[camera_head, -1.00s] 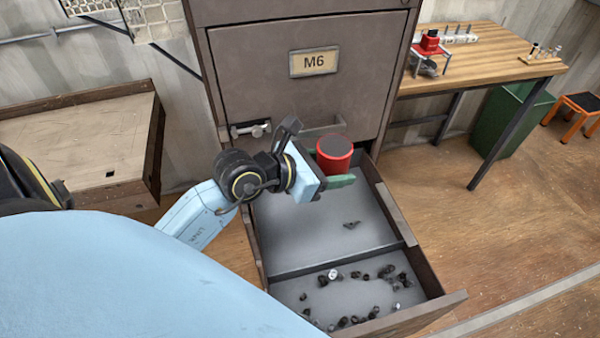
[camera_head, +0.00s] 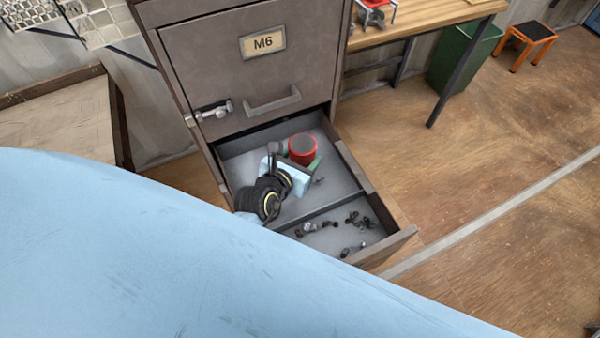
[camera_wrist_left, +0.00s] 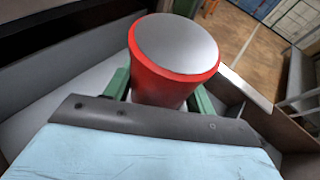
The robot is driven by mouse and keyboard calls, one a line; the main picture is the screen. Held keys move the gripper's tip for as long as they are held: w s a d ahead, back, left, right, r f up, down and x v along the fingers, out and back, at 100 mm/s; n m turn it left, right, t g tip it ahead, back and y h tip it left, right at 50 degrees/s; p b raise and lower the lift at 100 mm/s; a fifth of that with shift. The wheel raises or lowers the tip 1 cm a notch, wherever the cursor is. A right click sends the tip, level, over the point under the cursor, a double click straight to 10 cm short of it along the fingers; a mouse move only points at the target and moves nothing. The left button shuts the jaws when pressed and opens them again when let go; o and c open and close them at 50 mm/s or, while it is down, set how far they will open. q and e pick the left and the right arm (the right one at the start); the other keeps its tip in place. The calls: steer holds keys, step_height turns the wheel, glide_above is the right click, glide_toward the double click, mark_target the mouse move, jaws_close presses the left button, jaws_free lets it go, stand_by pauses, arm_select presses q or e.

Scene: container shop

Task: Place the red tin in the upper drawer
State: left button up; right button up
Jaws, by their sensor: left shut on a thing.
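The red tin (camera_head: 302,150), with a grey lid, is between the green fingers of my left gripper (camera_head: 300,162). It also shows upright in the left wrist view (camera_wrist_left: 165,85), with a finger on each side. The gripper is shut on it. Tin and gripper are over the rear compartment of the open drawer (camera_head: 345,160), within its walls as seen from above. I cannot tell whether the tin's base touches the drawer floor. This drawer is below the closed M6 drawer front (camera_head: 240,75). My right gripper is not in view.
A divider splits the open drawer; its front compartment holds several small dark parts (camera_head: 355,218). A workbench (camera_head: 430,25), a green bin (camera_head: 465,55) and an orange stool (camera_head: 530,35) stand to the right. The floor right of the drawer is clear.

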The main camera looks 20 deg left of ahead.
arm_select(q)
steer(key=shift+f+b, duration=0.5)
steer(key=shift+f, duration=2.2)
steer(key=shift+f, duration=0.2)
steer(key=o, duration=0.9)
steer(key=shift+r, duration=0.1)
steer(key=shift+s+r, duration=0.15)
steer(key=shift+s, duration=0.05)
steer(key=p+v, duration=0.1)
steer(key=v, duration=1)
steer(key=shift+s, duration=0.3)
